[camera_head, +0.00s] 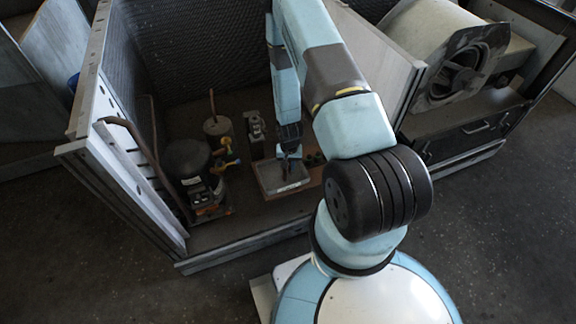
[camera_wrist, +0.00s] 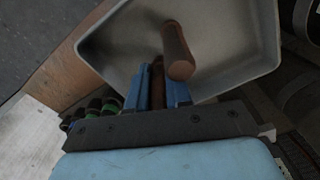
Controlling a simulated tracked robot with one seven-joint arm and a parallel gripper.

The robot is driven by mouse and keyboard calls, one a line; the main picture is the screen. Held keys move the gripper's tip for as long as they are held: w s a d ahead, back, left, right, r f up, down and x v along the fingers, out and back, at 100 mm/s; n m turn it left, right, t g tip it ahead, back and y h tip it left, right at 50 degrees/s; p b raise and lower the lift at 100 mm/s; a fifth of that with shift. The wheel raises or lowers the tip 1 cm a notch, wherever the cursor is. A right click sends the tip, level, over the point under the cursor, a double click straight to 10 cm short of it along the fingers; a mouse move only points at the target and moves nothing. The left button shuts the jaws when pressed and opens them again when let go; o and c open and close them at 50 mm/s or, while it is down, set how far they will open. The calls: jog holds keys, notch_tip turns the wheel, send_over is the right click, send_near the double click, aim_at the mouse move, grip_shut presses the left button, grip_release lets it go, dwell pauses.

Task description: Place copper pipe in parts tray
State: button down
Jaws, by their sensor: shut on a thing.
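The parts tray (camera_wrist: 235,62) is a shallow grey tray with raised walls, and it fills the upper middle of the wrist view. In the head view the tray (camera_head: 268,185) lies on the housing floor, below my gripper (camera_head: 289,160). In the wrist view my gripper (camera_wrist: 165,88) has blue fingers shut on the brown copper pipe (camera_wrist: 179,55). The pipe sticks out past the fingertips, over the inside of the tray. I cannot tell whether the pipe touches the tray floor. The pipe is too small to make out clearly in the head view.
A black compressor (camera_head: 188,160) with fittings stands left of the tray. A tan canister (camera_head: 218,130) is behind it. Small green and dark parts (camera_wrist: 105,104) lie beside the tray. Housing walls (camera_head: 362,50) rise around, with a blower drum (camera_head: 425,40) at right.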

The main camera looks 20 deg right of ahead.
jog(key=c, duration=1)
grip_release()
jog(key=shift+c, duration=0.2)
